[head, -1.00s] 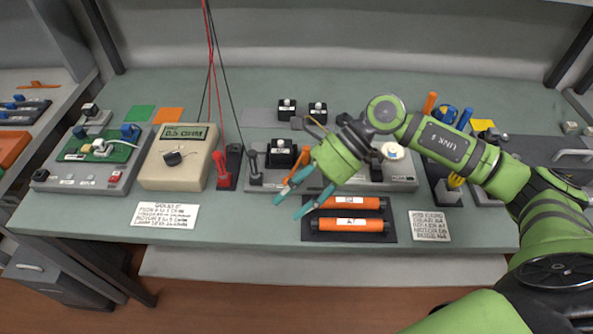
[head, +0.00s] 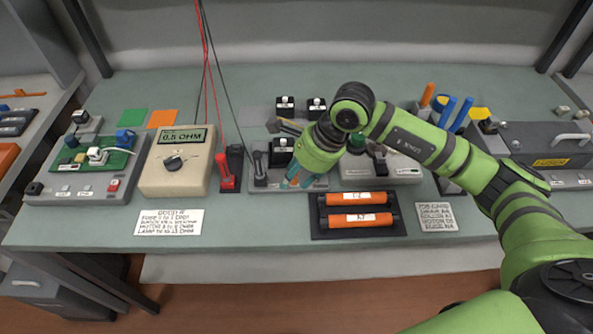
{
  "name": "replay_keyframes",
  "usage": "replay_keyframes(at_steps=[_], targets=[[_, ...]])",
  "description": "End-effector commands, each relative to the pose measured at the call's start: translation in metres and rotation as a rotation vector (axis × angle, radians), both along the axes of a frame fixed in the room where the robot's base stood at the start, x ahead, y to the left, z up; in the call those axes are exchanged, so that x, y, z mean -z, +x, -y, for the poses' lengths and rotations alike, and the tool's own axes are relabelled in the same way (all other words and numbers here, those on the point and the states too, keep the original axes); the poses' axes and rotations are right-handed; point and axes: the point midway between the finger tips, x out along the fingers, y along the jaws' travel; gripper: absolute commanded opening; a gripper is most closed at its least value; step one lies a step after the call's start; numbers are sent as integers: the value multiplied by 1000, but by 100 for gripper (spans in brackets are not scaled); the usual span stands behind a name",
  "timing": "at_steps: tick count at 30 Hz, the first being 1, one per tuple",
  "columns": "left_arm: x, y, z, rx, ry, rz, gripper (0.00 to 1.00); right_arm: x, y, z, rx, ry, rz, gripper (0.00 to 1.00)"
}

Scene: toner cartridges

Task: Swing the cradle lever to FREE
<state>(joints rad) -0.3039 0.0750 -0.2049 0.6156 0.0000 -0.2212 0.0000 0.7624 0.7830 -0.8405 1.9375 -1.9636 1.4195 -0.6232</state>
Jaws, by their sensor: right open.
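My right gripper (head: 294,184) comes in from the right, with its teal fingertips apart and pointing down over the front of a grey cradle base (head: 257,187). An orange piece (head: 291,180) shows between the fingers. It may be the cradle lever, but the gripper hides most of it, and I cannot tell its setting or whether the fingers touch it. No FREE label is readable. A black block with a silver knob (head: 282,151) sits on the base, left of the gripper. A dark upright handle (head: 258,166) stands at the base's left end. My left gripper is not in view.
Two orange cartridges (head: 357,199) (head: 360,220) lie in a black tray (head: 318,230) right of my fingers. A red probe (head: 226,172) and beige meter (head: 163,181) stand left, with hanging wires. Another grey unit (head: 398,172) is under my forearm. The front table strip is mostly clear.

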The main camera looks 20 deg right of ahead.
Motion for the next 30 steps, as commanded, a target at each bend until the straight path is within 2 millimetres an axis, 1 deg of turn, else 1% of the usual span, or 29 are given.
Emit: replay_keyframes(at_steps=[4, 8, 9, 11, 12, 18, 20, 25, 27, 30], targets=[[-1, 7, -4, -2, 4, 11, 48, 2, 1, -1, 0, 1, 1, 45], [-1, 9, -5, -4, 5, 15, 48, 2, 1, -1, 0, 1, 1, 45], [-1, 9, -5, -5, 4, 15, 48, 2, 1, -1, 0, 1, 1, 29], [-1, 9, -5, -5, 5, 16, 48, 2, 1, -1, 0, 1, 1, 5], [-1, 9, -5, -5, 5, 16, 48, 2, 1, -1, 0, 1, 1, 0], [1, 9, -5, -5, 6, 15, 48, 3, 0, 0, -5, 0, -1, 0], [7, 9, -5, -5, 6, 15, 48, 6, -1, 3, -23, -2, 0, 0], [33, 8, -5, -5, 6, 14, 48, 9, -6, 14, -138, -2, 0, 0], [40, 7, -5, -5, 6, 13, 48, 8, -8, 18, -182, -1, -1, 0], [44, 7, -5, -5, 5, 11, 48, 6, -11, 22, -226, -2, -2, 0]])
